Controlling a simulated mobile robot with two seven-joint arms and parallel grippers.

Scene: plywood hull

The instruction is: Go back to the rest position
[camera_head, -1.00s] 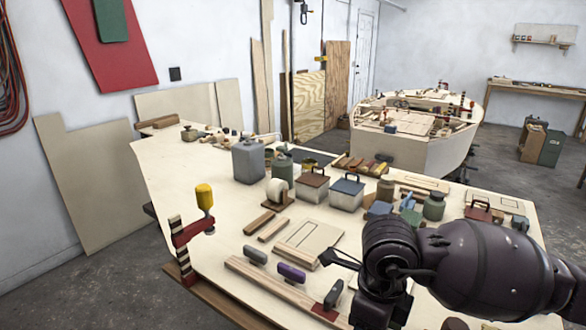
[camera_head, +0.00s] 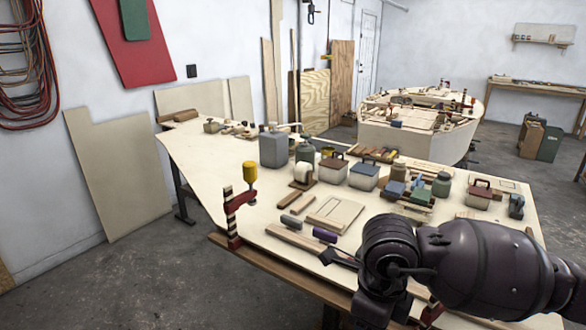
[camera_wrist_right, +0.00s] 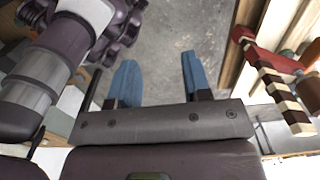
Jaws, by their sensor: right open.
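My right arm comes in from the right of the head view, folded in front of the near right part of the workbench (camera_head: 215,165). Its fingertips cannot be made out clearly there. In the right wrist view my right gripper (camera_wrist_right: 160,78) is open, with two blue fingers apart and only grey floor showing between them. Nothing is held. My left gripper does not show in the head view. A dark purple arm part of mine fills the upper left of the wrist view.
Tins and blocks crowd the bench. Floor (camera_head: 120,285) at front left is clear. A plywood hull (camera_head: 415,138) stands behind.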

